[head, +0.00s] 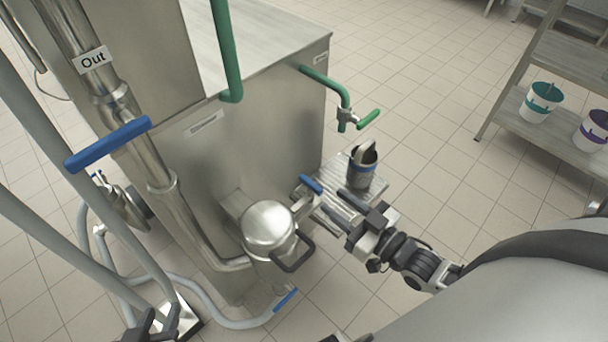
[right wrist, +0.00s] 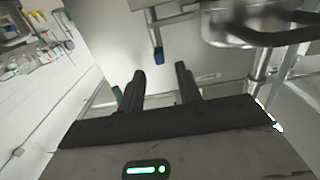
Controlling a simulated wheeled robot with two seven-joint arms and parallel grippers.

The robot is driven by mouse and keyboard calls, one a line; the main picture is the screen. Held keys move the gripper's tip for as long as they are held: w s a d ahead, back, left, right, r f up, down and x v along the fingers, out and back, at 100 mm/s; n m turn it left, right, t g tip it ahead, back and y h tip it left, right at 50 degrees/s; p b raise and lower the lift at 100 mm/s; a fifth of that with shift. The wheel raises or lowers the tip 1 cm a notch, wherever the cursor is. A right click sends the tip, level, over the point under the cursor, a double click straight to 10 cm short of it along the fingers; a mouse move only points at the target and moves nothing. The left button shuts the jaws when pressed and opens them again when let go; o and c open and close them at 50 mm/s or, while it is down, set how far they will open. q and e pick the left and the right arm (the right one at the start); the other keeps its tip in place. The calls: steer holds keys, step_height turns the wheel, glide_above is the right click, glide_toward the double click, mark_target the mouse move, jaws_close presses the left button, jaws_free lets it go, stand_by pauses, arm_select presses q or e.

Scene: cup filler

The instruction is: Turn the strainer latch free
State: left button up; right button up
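The strainer (head: 268,225) is a round steel pot with a domed lid on the front of the steel machine. A black loop handle (head: 294,258), which looks like its latch, hangs on its near right side. The strainer also shows at the upper right of the right wrist view (right wrist: 235,27). A blue-tipped lever (head: 311,185) sits just right of the lid. My right gripper (head: 338,204) is open and empty, right of the strainer and apart from it. My left gripper (head: 155,325) is at the bottom left, mostly cut off; its fingers are unclear.
A metal cup (head: 362,166) stands on a slatted shelf (head: 376,188) close behind my right gripper. A green-handled tap (head: 345,114) is above it. Pipes and a blue handle (head: 108,144) crowd the left. A rack (head: 560,125) with buckets stands at right.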

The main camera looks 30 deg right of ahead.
mark_target(300, 175)
steer(key=x, duration=1)
jaws_close()
